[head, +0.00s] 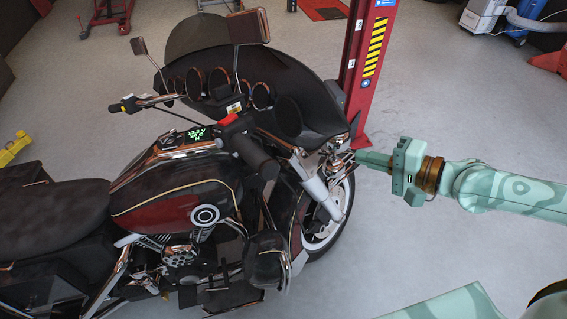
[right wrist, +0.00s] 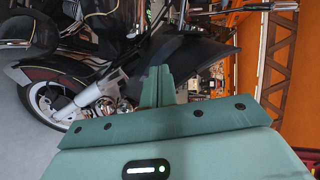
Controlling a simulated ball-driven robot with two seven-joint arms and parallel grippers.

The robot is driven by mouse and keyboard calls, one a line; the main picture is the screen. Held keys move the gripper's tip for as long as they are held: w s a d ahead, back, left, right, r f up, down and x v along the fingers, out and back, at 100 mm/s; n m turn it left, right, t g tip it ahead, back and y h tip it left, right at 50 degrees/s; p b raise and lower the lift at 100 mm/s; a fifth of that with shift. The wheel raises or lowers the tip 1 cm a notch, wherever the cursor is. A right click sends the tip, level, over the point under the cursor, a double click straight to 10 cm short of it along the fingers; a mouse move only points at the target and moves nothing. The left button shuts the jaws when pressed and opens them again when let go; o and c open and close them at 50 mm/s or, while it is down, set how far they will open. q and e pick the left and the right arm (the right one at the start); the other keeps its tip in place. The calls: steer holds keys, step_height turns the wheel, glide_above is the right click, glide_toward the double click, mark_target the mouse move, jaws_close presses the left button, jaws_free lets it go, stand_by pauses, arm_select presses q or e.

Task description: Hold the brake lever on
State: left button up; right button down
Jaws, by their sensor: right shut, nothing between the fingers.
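A dark red and black motorcycle (head: 172,197) stands at the left and middle of the head view. Its near black handgrip (head: 262,160) points towards me beside a red switch (head: 229,122). I cannot clearly make out the brake lever against the dark fairing and handlebar. My right gripper (head: 360,156) is shut and empty. It is to the right of the handgrip, clearly apart from it, with its tips close to the chrome lamp parts by the fork; whether they touch is unclear. The shut fingers (right wrist: 157,86) also show in the right wrist view. My left gripper is not in view.
The front wheel (head: 328,222) and chrome fork lie below my right gripper. A red lift post (head: 366,70) with a striped label stands behind it. A mirror (head: 249,25) rises above the fairing. Grey floor is open around my right arm.

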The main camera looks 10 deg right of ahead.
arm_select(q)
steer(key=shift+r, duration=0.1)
arm_select(e)
steer(key=a+r+m, duration=0.1)
steer(key=m, duration=0.1)
steer(key=s+a+r+m, duration=0.1)
steer(key=m, duration=0.1)
steer(key=a+m+y, duration=0.1)
steer(key=m, duration=0.1)
steer(key=shift+s+a+r, duration=0.2)
steer(key=shift+a+r, duration=0.05)
steer(key=shift+r, duration=0.15)
